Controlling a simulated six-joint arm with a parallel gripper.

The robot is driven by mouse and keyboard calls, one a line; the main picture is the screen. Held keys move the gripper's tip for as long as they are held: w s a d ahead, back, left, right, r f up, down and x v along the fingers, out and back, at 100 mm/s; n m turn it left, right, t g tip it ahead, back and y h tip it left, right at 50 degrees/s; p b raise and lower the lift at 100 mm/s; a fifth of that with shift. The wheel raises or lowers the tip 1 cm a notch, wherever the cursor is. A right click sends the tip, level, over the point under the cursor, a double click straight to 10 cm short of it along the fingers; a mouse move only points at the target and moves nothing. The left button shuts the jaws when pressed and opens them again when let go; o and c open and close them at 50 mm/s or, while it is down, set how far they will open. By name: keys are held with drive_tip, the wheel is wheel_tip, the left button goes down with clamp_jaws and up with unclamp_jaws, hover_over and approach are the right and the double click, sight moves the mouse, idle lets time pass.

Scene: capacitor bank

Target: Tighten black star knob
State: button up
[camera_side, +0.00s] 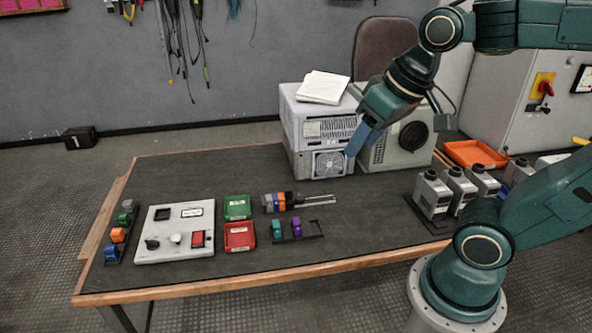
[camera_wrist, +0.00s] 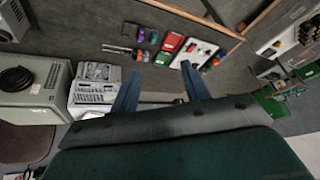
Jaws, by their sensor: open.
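A pale panel (camera_side: 193,218) lies flat on the left part of the table. It bears a small black knob (camera_side: 152,243) near its left front, a light knob (camera_side: 176,239), a red switch (camera_side: 198,239) and two dark labels or displays. The knob is too small to show whether it is star-shaped. My gripper (camera_side: 362,139) is raised over the back of the table, in front of the grey boxes, well right of the panel. Its blue fingers (camera_wrist: 160,86) stand apart and empty in the wrist view, where the panel (camera_wrist: 194,54) shows beyond them.
Green (camera_side: 237,207) and red (camera_side: 240,236) trays sit right of the panel, with coloured blocks beyond. Coloured parts on a rack (camera_side: 122,232) stand left. Grey boxes (camera_side: 317,128) stand at the back; black-topped grey units (camera_side: 433,195) at right. The table's front centre is clear.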

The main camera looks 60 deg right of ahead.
drive_tip(key=w+d+m+g, duration=0.1)
drive_tip(key=w+d+m, duration=0.35)
drive_tip(key=w, duration=0.65)
drive_tip(key=m+g, duration=0.4)
drive_tip(key=m, duration=1.1)
hover_over(301, 196)
wheel_tip(301, 196, down, 30)
drive_tip(key=r, duration=0.1)
drive_tip(key=shift+w+f, duration=0.1)
drive_tip(key=shift+f, duration=0.15)
drive_tip(key=shift+f, duration=0.1)
drive_tip(key=shift+a+f, duration=0.1)
drive_tip(key=shift+f, duration=4.25)
drive_tip(key=shift+c, duration=0.3)
